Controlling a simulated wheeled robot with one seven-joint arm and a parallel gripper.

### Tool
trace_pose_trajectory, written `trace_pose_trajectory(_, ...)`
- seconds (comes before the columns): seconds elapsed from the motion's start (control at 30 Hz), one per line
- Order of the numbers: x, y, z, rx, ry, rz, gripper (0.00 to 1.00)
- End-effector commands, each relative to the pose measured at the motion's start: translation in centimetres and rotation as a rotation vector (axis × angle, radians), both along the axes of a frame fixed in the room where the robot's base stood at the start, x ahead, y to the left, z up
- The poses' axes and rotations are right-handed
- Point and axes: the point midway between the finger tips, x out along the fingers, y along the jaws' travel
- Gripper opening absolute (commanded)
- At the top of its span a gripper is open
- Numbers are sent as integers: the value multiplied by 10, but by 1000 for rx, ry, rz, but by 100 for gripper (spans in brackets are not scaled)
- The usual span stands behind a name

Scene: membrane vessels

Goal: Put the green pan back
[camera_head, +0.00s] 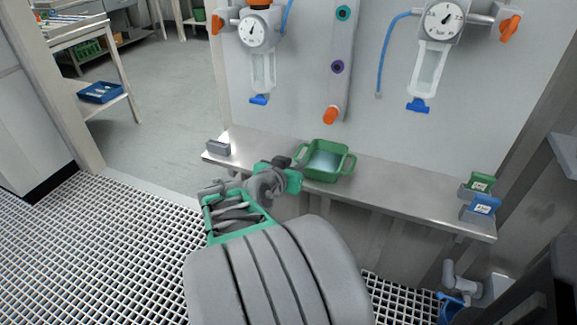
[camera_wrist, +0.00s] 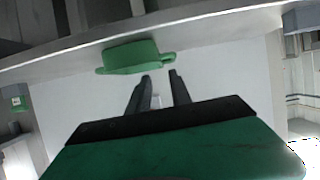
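The green pan (camera_head: 327,175) stands upright on the steel shelf (camera_head: 400,193) below the wall panel. It has a loop handle on each side and a pale, bluish inside. My gripper (camera_head: 291,165) is just left of the pan, close to its left handle. In the wrist view the pan (camera_wrist: 133,57) lies beyond my fingertips, with one handle near them. My two dark fingers (camera_wrist: 159,75) are apart with nothing between them. I cannot tell whether a finger touches the handle.
A green-labelled holder (camera_head: 479,185) and a blue-labelled holder (camera_head: 482,208) stand at the shelf's right end. A grey block (camera_head: 218,148) sits at its left end. Gauges and clear vessels (camera_head: 429,70) hang above. The shelf right of the pan is clear. A blue bucket (camera_head: 452,308) is below right.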

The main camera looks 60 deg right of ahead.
Motion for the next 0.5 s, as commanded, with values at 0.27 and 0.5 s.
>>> trace_pose_trajectory(0.27,-5,42,19,-1,-2,4,25)
trace_pose_trajectory(0.5,26,74,-1,116,43,111,25)
